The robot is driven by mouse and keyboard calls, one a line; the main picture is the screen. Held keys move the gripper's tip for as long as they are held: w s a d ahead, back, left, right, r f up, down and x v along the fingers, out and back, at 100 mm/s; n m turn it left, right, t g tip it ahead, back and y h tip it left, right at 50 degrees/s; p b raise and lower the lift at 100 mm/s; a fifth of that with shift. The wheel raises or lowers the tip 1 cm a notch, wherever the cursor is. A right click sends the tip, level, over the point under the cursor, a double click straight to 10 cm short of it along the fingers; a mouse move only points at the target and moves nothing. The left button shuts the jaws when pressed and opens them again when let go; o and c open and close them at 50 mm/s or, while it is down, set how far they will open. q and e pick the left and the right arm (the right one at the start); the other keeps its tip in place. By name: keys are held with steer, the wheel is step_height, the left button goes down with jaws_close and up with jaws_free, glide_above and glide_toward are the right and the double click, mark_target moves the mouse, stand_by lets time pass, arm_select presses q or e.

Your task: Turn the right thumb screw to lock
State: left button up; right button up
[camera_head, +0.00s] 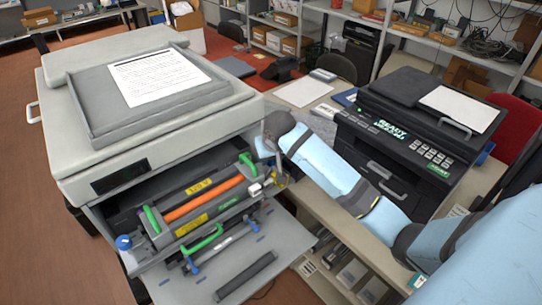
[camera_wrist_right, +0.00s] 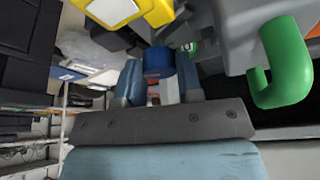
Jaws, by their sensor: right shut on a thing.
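The right thumb screw (camera_wrist_right: 158,60) shows as a blue knob in the right wrist view, between the two fingers of my right gripper (camera_wrist_right: 159,84). The fingers are closed on its sides. In the head view my right gripper (camera_head: 262,187) is at the right end of the copier's open front bay and mostly covers this screw. The left thumb screw (camera_head: 124,242) is a blue knob at the bay's left end. Between them lies an orange cartridge bar (camera_head: 203,199) with green handles; one green handle (camera_wrist_right: 287,62) shows close up in the wrist view. My left gripper is not in view.
The copier's lowered front door (camera_head: 285,236) holds a green-handled tool and a dark bar (camera_head: 246,277). A black printer (camera_head: 415,140) stands on the bench to the right, beside my right arm. A yellow part (camera_wrist_right: 130,12) is close above the gripper in the wrist view.

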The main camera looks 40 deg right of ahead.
steer(key=m, duration=0.2)
steer(key=m+g+h, duration=0.1)
steer(key=m, duration=0.2)
steer(key=shift+a+h, duration=0.1)
steer(key=shift+h, duration=0.2)
stand_by(0.4)
steer(key=o, duration=0.9)
